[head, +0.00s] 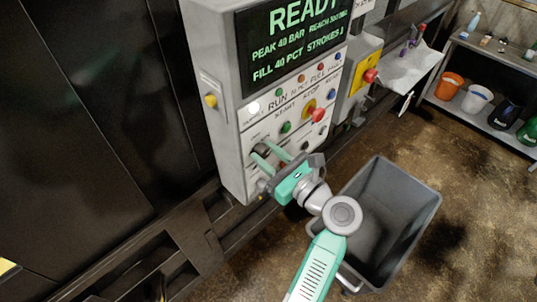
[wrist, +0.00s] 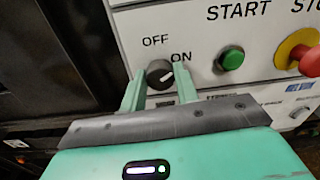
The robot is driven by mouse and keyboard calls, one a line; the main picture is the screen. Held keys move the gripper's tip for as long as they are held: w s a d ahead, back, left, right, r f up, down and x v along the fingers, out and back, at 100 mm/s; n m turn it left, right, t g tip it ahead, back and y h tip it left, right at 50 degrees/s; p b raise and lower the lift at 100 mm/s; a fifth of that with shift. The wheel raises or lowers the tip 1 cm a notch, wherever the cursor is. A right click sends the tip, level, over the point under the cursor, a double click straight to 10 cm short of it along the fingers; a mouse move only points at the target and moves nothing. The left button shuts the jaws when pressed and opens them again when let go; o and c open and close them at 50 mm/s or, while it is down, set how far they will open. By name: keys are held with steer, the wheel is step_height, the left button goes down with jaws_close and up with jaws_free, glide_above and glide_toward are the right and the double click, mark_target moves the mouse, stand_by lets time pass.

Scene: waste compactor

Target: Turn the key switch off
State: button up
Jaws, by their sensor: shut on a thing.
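The key switch (wrist: 158,73) is a dark round knob with a white mark, on the light grey panel below the labels OFF and ON. Its mark slants up and right, toward ON. My gripper (wrist: 160,78) has one green finger on each side of the knob and is shut on it. In the head view my gripper (head: 263,149) reaches the lower left of the control panel (head: 232,130), and its fingers mostly hide the switch there.
A green START button (wrist: 230,58) sits right of the switch, with a red mushroom STOP button (wrist: 309,61) beyond it. A grey bin (head: 415,215) stands on the floor right of my arm. A dark machine wall (head: 90,110) is at left.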

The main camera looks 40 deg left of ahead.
steer(key=n+b, duration=0.2)
steer(key=n, duration=0.4)
steer(key=shift+f+b, duration=0.15)
steer(key=shift+b, duration=0.2)
steer(key=shift+n+b, duration=1.6)
steer(key=shift+n, duration=1.2)
steer(key=o, duration=1)
steer(key=shift+c, duration=0.2)
steer(key=d+b, duration=0.1)
steer(key=d, duration=0.7)
steer(key=shift+s, duration=0.15)
